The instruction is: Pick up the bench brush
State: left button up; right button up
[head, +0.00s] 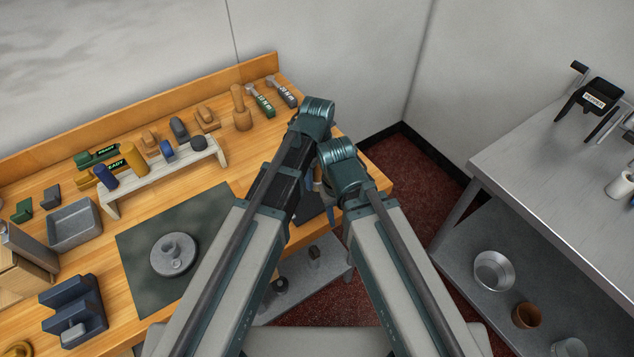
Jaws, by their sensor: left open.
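I cannot pick out the bench brush with certainty. A small tan and blue piece (316,179) shows in the gap between my two arms, and most of it is hidden. My left arm reaches from the bottom to the bench's right end. My left gripper (323,192) is open near that end, largely covered by the arm links. I cannot see anything held in it. My right arm lies beside the left one, and its jaws are hidden.
The wooden bench (225,165) carries a low rack (165,178) with several tools, a wooden mallet (239,108), a dark mat (210,213) with a round grey piece (173,254), and a grey tray (74,226). A metal table (540,165) stands right, across a red floor gap.

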pick_arm(q)
grip_shut()
dwell(0.3)
jog(key=shift+r, duration=0.1)
notch_tip(320, 180, up, 10)
jog(key=p, duration=1)
